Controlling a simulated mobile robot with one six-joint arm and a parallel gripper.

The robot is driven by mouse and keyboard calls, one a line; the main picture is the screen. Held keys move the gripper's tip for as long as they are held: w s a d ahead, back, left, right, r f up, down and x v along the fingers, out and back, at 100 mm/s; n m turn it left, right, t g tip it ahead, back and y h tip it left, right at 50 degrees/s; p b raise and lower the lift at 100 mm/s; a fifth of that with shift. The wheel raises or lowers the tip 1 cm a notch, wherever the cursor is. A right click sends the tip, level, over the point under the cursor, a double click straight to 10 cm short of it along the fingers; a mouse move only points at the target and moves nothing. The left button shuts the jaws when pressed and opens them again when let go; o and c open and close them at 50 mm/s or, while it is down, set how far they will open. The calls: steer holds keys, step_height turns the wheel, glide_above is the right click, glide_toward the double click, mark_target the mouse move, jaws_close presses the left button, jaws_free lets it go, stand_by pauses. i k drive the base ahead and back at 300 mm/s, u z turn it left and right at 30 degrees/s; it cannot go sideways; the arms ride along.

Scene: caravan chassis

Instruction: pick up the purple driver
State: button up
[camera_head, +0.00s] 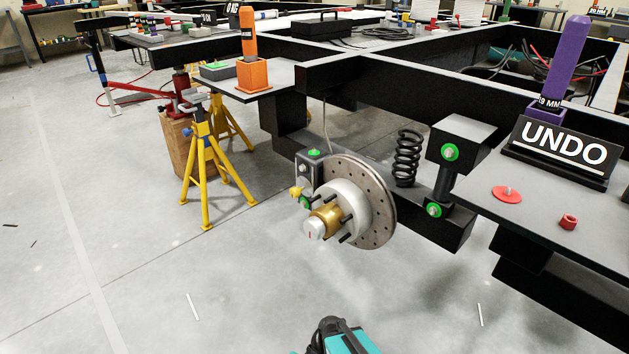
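The purple driver (566,50) stands upright, leaning slightly right, at the upper right. Its lower end is in a purple holder (542,110) with a label that reads in part "9 MM". The black UNDO sign (563,150) stands in front and hides part of the holder. A teal and black part at the bottom middle edge looks like part of my arm, low and well away from the driver. No gripper fingers show.
An orange driver (248,35) stands in an orange block (252,75) on a grey shelf. The right shelf (490,180) holds a red disc (507,195) and a red nut (568,222). A brake disc (365,205), spring (407,158) and yellow stand (205,165) jut out. Open floor lies in front.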

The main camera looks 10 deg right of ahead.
mark_target(571, 45)
steer(key=z, duration=4.65)
steer(key=i, duration=0.1)
steer(key=u, duration=3.25)
